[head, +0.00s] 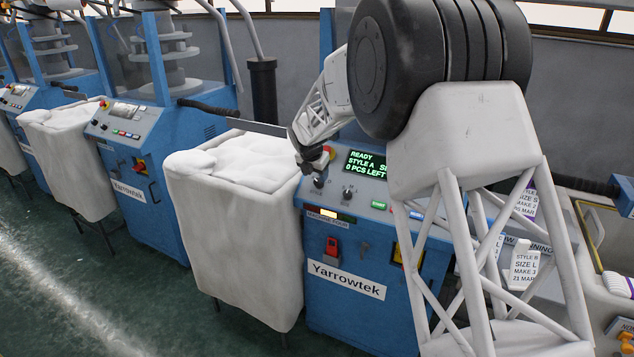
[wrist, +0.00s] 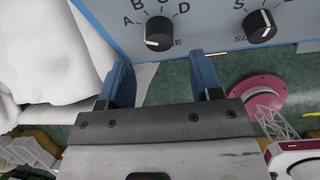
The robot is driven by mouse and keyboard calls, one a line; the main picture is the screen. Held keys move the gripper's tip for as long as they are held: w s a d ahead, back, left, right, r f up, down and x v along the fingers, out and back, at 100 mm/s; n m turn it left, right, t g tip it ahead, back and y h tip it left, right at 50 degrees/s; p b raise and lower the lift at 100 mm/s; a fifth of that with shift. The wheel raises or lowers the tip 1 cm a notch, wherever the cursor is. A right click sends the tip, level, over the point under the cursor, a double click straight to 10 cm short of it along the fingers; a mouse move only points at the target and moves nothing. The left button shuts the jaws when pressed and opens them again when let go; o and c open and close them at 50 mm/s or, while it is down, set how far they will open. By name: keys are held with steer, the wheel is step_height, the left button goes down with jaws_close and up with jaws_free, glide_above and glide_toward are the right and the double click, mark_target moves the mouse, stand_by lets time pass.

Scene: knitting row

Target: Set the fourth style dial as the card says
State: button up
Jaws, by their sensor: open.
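The green display (head: 366,164) reads READY, STYLE A, 0 PCS LEFT, partly covered by my arm.
A second dial, for size (wrist: 261,26), sits right of the style dial. A white cloth-filled bin (head: 235,240) stands left of the Yarrowtek machine (head: 350,325). More blue machines (head: 130,150) stand at left.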

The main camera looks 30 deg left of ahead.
mark_target(317, 182)
steer(key=shift+x, duration=2.3)
steer(key=c, duration=0.9)
